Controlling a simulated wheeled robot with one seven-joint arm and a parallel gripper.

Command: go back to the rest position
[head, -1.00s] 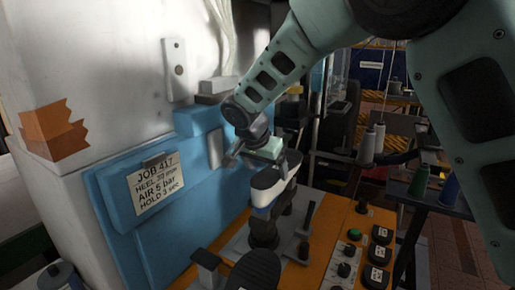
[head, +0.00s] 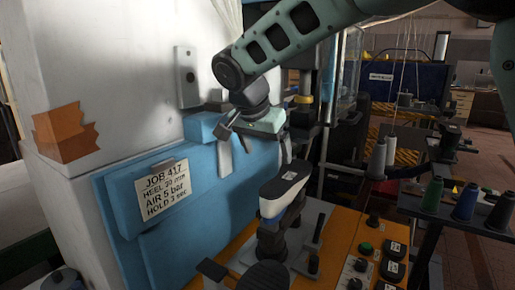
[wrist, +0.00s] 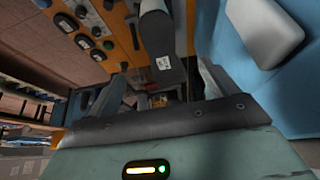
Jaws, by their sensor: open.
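My gripper (head: 256,146) is open and empty, held in the air above the shoe last, with a clear gap between them. In the wrist view my open gripper (wrist: 160,92) has one finger on each side. A dark shape with a small white label (wrist: 161,40), likely the last, shows beyond them.
A blue machine panel with a job card (head: 165,190) stands close on the left. The orange control panel (head: 340,252) has several knobs. A dark rack with thread spools (head: 465,200) stands at the right. Open floor shows at the far right.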

